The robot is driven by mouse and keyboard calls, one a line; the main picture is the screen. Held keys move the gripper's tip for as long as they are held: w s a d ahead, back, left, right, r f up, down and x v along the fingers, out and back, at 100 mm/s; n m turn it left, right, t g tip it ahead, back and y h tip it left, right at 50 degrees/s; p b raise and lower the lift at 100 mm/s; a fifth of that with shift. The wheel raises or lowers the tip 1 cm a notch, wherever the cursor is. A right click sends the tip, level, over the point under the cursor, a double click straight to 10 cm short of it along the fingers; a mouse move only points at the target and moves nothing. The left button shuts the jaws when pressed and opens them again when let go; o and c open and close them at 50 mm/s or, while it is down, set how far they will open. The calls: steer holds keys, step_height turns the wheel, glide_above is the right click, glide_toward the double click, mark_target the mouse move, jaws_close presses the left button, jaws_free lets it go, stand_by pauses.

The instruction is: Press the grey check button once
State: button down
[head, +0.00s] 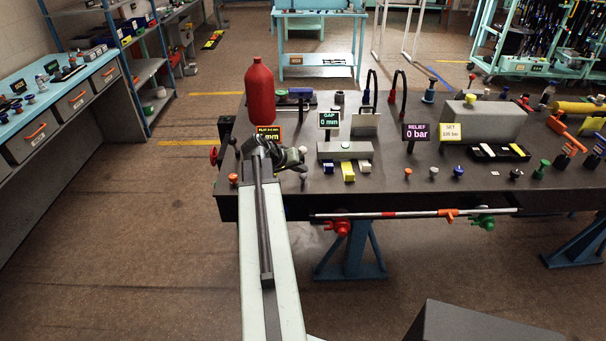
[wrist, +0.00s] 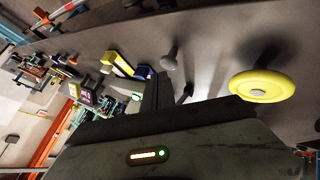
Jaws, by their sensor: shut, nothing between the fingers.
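A small grey round-headed button (head: 303,175) stands on the dark bench top just right of my gripper. I take it for the check button, though no label on it is readable. It also shows in the wrist view (wrist: 171,53), just beyond the fingers. My gripper (head: 297,160) is over the front left part of the bench, shut and empty. In the wrist view its dark fingers (wrist: 168,92) point toward the grey button and look apart from it. The height of the fingertips above the bench is hard to tell.
A yellow round knob (wrist: 262,86) is close on the right in the wrist view. A red bottle (head: 260,92) is behind. A striped rod (head: 400,214) runs along the front edge.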

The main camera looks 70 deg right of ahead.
mark_target(301, 177)
steer(key=shift+r, duration=0.35)
step_height(301, 177, up, 5)
steer(key=p, duration=0.5)
steer(key=shift+f, duration=0.1)
stand_by(0.5)
